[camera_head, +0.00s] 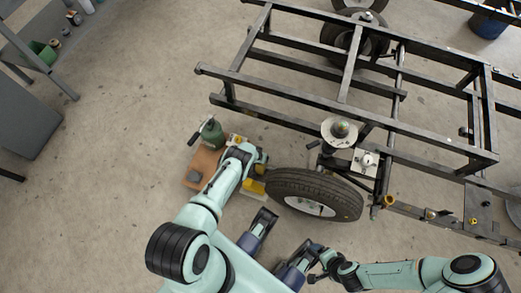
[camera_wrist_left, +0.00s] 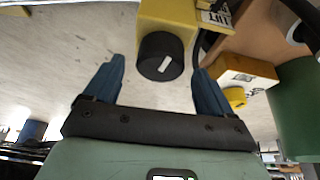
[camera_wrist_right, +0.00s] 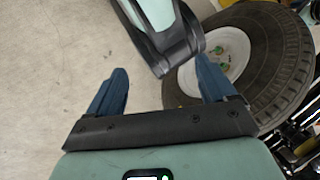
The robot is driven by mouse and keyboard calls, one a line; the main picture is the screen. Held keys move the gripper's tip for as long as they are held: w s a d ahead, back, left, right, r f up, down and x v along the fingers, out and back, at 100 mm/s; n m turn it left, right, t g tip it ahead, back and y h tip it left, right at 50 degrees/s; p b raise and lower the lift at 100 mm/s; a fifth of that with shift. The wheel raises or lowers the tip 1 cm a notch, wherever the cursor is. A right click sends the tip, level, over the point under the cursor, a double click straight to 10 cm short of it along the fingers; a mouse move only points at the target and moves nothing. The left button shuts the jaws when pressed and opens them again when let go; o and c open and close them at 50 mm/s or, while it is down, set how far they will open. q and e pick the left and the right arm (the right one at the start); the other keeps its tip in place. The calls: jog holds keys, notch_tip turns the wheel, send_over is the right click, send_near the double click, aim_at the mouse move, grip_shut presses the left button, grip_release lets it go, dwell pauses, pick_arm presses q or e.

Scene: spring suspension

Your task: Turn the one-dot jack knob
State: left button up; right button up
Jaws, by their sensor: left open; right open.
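A black round knob (camera_wrist_left: 161,56) with a white bar mark shows in the left wrist view, on a yellow box (camera_wrist_left: 170,14) with a label partly reading "LIFT". My left gripper (camera_wrist_left: 158,66) is open, its blue fingers on either side of the knob in the picture; I cannot tell whether they touch it. A second yellow box (camera_wrist_left: 238,75) beside it has a yellow knob (camera_wrist_left: 235,97) and a small marked plate. The dots are too small to count. In the head view the near yellow box (camera_head: 253,187) is partly hidden by my left gripper (camera_head: 262,166). My right gripper (camera_wrist_right: 160,63) is open and empty.
A wheel (camera_head: 315,194) lies right of the yellow box, beside the dark metal frame (camera_head: 290,97). Open floor (camera_head: 130,120) lies to the left.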

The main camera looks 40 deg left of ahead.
pick_arm(q)
jog(key=shift+b+x, duration=0.9)
jog(key=shift+x, duration=0.3)
jog(key=shift+f, duration=0.25)
pick_arm(e)
jog(key=w+d+f+t, duration=0.1)
jog(key=w+d+f, duration=0.1)
jog(key=w+f, duration=0.1)
jog(key=shift+w+d+f+t+h, duration=0.15)
jog(key=shift+w+f+t+h, duration=0.15)
jog(key=shift+w, duration=0.55)
pick_arm(q)
jog(key=shift+c, duration=0.3)
jog(key=c, duration=0.9)
jog(key=shift+a+f+m+h+b, duration=0.1)
jog(key=shift+m+h+b, duration=0.2)
jog(key=shift+m+b, duration=0.65)
jog(key=shift+c, duration=0.3)
jog(key=shift+m+b, duration=0.45)
jog(key=shift+b, duration=0.3)
jog(key=shift+h, duration=0.3)
pick_arm(e)
jog(key=shift+m, duration=0.4)
jog(key=f, duration=0.1)
jog(key=d+f, duration=0.1)
jog(key=f, duration=0.2)
jog(key=shift+d+f, duration=0.1)
jog(key=shift+d, duration=0.3)
